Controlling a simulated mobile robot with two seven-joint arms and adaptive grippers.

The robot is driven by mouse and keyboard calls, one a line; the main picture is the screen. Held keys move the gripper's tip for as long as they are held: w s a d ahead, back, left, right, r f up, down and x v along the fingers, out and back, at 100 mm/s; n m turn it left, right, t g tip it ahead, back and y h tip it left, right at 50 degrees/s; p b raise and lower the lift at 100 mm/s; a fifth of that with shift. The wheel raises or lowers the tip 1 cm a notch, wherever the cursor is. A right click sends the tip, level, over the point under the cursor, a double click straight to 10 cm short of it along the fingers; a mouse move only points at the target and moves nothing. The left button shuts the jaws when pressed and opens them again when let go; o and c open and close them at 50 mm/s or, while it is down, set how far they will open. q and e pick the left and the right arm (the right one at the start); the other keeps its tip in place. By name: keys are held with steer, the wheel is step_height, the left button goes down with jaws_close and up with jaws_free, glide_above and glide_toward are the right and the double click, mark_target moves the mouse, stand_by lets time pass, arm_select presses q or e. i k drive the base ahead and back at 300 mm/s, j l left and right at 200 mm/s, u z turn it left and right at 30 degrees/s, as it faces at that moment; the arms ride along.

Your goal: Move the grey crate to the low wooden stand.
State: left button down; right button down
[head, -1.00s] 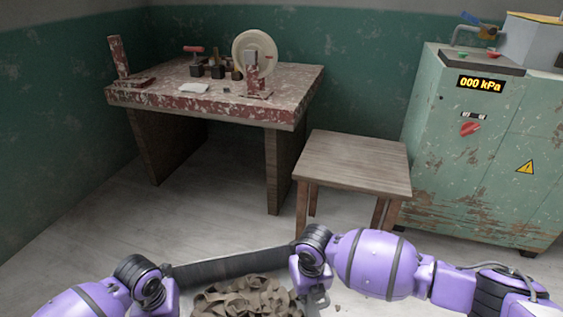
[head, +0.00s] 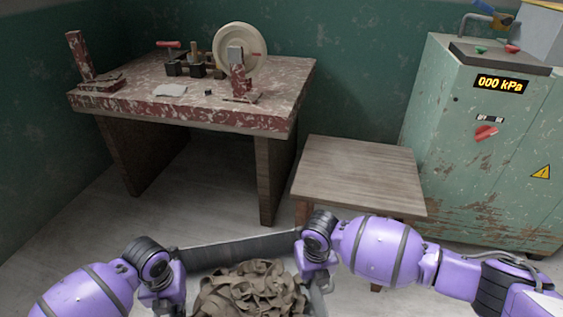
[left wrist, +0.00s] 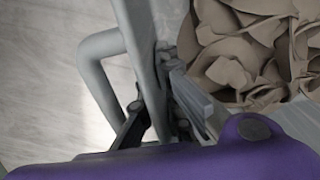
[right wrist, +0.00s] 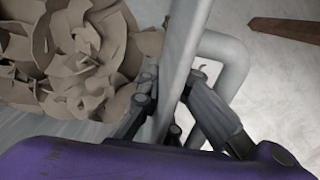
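The grey crate (head: 236,251) is at the bottom middle of the head view, full of curled brown clay trimmings (head: 252,292). My left gripper (left wrist: 160,115) is shut on the crate's left side, beside a grey handle loop (left wrist: 95,60). My right gripper (right wrist: 160,108) is shut on the crate's right side, by the other handle loop (right wrist: 233,65). In the head view the right gripper (head: 318,283) shows at the crate's right end. The crate's underside is hidden. The low wooden stand (head: 358,172) is beyond the crate to the right, its top bare; my right arm covers part of its legs.
A red-topped worktable (head: 190,112) with a pale wheel (head: 240,50) and small tools stands at the back left. A green cabinet (head: 450,130) with a pressure display stands right of the stand. Floor (head: 100,240) is clear at left.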

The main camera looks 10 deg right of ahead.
mark_target(360, 161)
steer(key=z, duration=0.8)
